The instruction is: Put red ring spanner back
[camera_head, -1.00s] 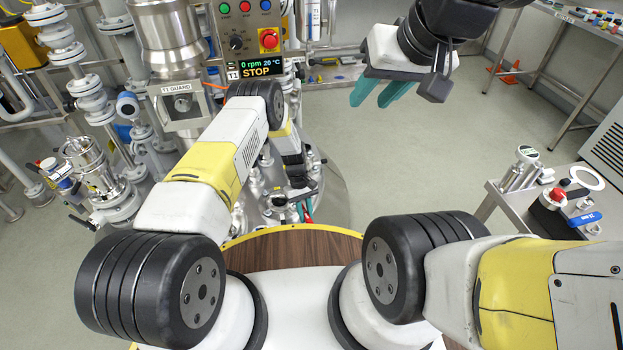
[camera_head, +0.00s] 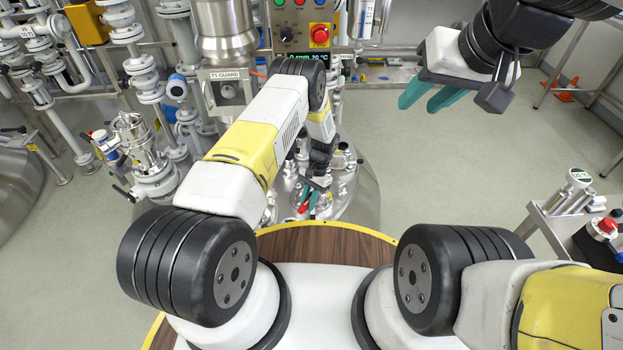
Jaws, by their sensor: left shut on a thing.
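My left gripper (camera_head: 312,198) is at the end of the arm reaching forward over the steel vessel lid (camera_head: 350,195). It is small in the view and partly hidden by its own arm. A small red piece, which looks like part of the red ring spanner (camera_head: 303,208), shows at its teal fingers; the rest of the spanner cannot be made out. My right gripper (camera_head: 430,97) is raised at the upper right, its two teal fingers apart and empty.
The control panel (camera_head: 303,35) with a red stop button stands behind the vessel. Pipes and valves (camera_head: 125,60) fill the left. A side table (camera_head: 550,220) with tools stands at right. The floor between vessel and side table is clear.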

